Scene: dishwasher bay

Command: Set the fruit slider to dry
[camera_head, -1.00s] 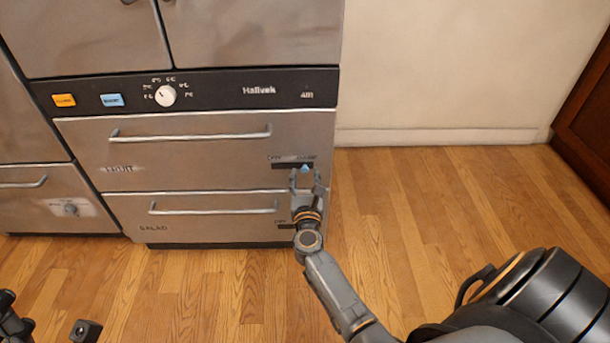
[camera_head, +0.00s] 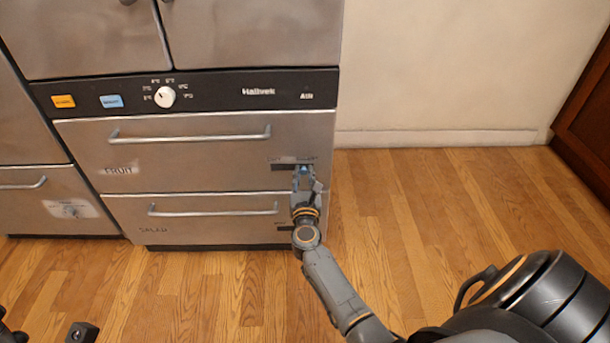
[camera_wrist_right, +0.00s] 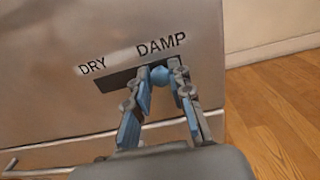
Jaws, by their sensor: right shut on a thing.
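The fruit slider's blue knob (camera_wrist_right: 158,76) sits in a dark slot (camera_wrist_right: 118,79) at the end under "DAMP", the right end. "DRY" is printed above the slot's left end. The fingertips also show in the wrist view (camera_wrist_right: 163,72), one on each side of the knob. Dark parts at the lower left of the head view may be my left gripper; its jaws are unclear.
The "SALAD" drawer (camera_head: 190,226) lies below, with its own slot (camera_head: 284,228) partly behind my right arm. A control strip (camera_head: 215,90) with a white dial (camera_head: 165,97) runs above. Bar handles (camera_head: 190,135) stick out left of the slot. Wooden floor (camera_head: 420,210) lies open to the right.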

